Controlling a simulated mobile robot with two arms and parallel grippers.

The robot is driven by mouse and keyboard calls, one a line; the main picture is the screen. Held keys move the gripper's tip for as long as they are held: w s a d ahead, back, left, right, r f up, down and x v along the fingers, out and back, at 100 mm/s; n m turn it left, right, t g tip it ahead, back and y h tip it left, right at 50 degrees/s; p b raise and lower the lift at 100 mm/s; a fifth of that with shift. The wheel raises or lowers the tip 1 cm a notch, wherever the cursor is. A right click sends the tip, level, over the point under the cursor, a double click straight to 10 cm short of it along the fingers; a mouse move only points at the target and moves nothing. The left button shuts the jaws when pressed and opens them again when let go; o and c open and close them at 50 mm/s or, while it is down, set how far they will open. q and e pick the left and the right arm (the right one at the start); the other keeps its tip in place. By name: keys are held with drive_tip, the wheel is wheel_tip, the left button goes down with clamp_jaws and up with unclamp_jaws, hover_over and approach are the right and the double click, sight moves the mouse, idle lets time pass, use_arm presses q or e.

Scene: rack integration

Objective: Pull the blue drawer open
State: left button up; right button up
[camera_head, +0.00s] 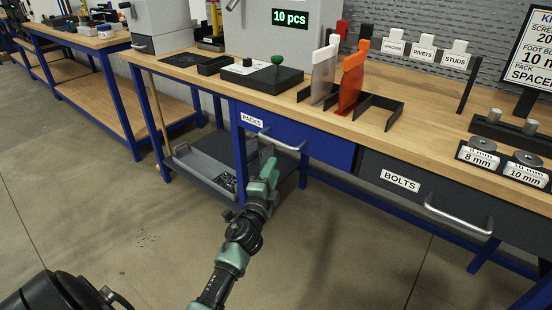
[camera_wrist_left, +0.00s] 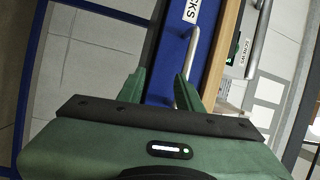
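The blue drawer (camera_head: 325,148), labelled PACKS, sits under the wooden worktop with its front flush, so it looks shut. Its silver bar handle (camera_head: 282,141) spans the front near the label. My left gripper (camera_head: 270,164) is just in front of and below the handle. In the left wrist view its two green fingers (camera_wrist_left: 160,90) stand apart with a gap between them. The handle (camera_wrist_left: 190,55) shows there ahead of the fingers, closer to the right-hand finger; whether it touches is unclear. The blue drawer front (camera_wrist_left: 208,50) lies beyond. My right gripper is not in view.
A dark BOLTS drawer (camera_head: 450,197) with its own handle is to the right. A grey bin (camera_head: 205,172) rests on the low shelf below. A black base with a green knob (camera_head: 262,78) and orange and clear holders (camera_head: 350,75) stand on the worktop (camera_head: 205,88). The floor in front is clear.

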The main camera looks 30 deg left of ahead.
sight(276, 143)
use_arm(q)
drive_tip(key=shift+m+t+y, duration=0.3)
drive_tip(key=shift+t, duration=0.1)
drive_tip(key=w+a+r, duration=0.1)
drive_tip(key=w, duration=0.1)
drive_tip(key=w+a+r, duration=0.1)
drive_tip(key=w+r, duration=0.1)
drive_tip(key=w+a+r, duration=0.1)
drive_tip(key=w+r, duration=0.1)
drive_tip(key=w, duration=0.1)
drive_tip(key=shift+a+r, duration=0.1)
drive_tip(key=shift+a, duration=0.05)
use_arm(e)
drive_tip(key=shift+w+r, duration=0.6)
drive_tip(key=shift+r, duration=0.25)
use_arm(q)
clamp_jaws()
